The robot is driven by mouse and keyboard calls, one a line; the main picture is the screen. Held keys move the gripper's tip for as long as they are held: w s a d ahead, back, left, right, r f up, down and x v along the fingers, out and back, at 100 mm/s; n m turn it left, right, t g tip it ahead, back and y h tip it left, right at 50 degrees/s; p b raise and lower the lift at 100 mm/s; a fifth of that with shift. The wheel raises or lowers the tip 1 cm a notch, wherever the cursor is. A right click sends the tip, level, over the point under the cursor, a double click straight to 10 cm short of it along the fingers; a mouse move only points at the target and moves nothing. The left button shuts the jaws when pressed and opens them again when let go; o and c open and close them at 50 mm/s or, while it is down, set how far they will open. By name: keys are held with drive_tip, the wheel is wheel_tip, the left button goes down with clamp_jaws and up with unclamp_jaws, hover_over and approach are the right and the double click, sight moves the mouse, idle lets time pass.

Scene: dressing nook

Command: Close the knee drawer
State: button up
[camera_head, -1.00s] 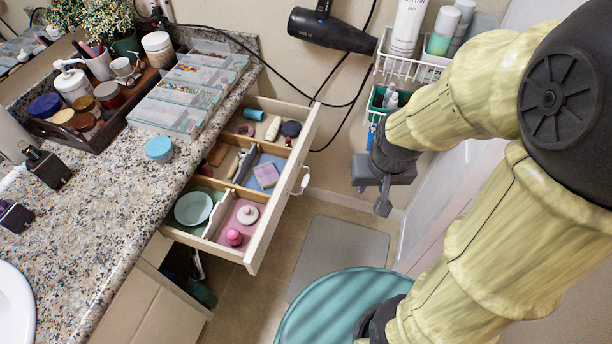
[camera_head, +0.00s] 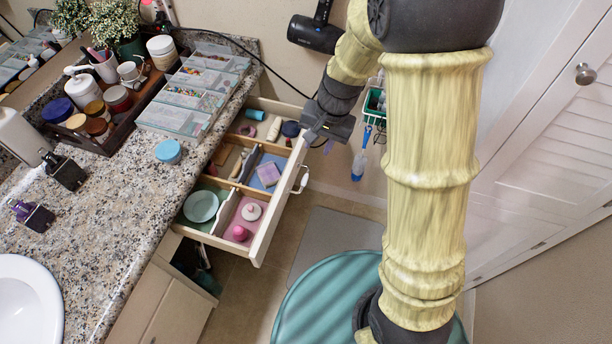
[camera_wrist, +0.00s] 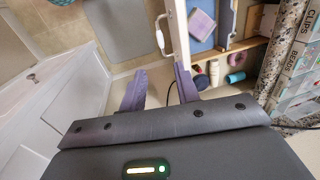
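The knee drawer (camera_head: 283,203) is pulled out from under the granite counter, its divided inside showing. Its white front and pull handle (camera_head: 304,180) face right; the handle also shows in the wrist view (camera_wrist: 160,36). My gripper (camera_head: 318,141) is at the far end of the drawer front, beyond the handle. In the wrist view my gripper (camera_wrist: 158,88) has its two purple-grey fingers apart with nothing between them. The right finger is close to the drawer front's edge (camera_wrist: 181,45); I cannot tell whether they touch.
A teal round stool (camera_head: 320,305) stands in front. A hair dryer (camera_head: 315,35) hangs on the wall. A white louvred door (camera_head: 550,150) is at right.

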sight(304, 182)
drive_tip(key=a+f+b, duration=0.1)
drive_tip(key=f, duration=0.4)
drive_tip(key=a+f+b, duration=0.1)
drive_tip(key=f, duration=0.5)
drive_tip(key=w+a+f+b, duration=0.1)
drive_tip(key=f+b, duration=0.1)
drive_tip(key=f, duration=0.4)
drive_tip(key=shift+r, duration=0.1)
clamp_jaws()
